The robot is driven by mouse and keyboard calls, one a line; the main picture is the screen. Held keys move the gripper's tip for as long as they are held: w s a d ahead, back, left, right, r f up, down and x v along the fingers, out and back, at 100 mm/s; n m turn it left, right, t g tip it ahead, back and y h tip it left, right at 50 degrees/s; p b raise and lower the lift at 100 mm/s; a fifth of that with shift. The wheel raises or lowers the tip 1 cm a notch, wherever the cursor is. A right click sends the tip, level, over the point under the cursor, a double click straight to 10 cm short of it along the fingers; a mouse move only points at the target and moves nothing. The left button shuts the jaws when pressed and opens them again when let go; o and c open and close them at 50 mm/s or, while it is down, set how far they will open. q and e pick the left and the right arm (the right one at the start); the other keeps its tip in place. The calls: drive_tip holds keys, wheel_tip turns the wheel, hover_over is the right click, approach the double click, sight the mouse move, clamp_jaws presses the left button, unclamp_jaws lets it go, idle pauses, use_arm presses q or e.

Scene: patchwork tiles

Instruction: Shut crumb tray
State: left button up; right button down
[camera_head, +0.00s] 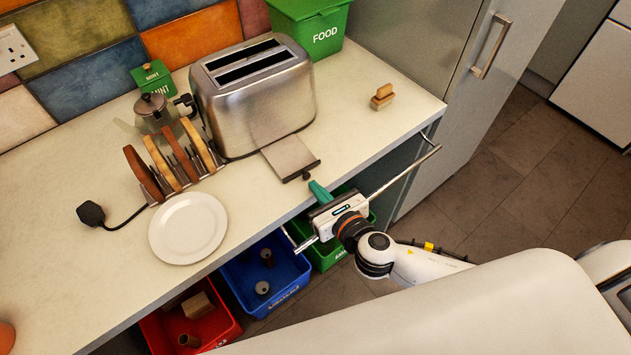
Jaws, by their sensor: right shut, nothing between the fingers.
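The crumb tray (289,156) is a flat grey metal plate with a dark front edge and a small knob. It sticks out from the lower front of the silver toaster (254,98) on the worktop. My right gripper (318,190) is shut and empty, with green fingertips by the worktop's front edge. The fingertips are just in front of the tray's knob, and I cannot tell whether they touch it. My left gripper is not in view.
A toast rack (172,163) with several slices and a white plate (188,228) stand left of the tray. A metal rail (398,172) runs along the counter front. Blue (262,281) and red (190,322) bins sit below. The worktop right of the toaster is mostly clear.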

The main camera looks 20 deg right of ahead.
sight(307, 177)
drive_tip(key=shift+w+a, duration=0.15)
drive_tip(key=shift+w, duration=0.35)
drive_tip(key=shift+r, duration=0.1)
drive_tip(key=w, duration=0.1)
drive_tip(key=w+a+p, duration=0.1)
drive_tip(key=w, duration=0.1)
drive_tip(key=shift+w+r, duration=0.1)
drive_tip(key=shift+w, duration=0.1)
drive_tip(key=shift+w+a, duration=0.1)
drive_tip(key=shift+w, duration=0.15)
drive_tip(key=shift+s, duration=0.1)
drive_tip(key=shift+f, duration=0.2)
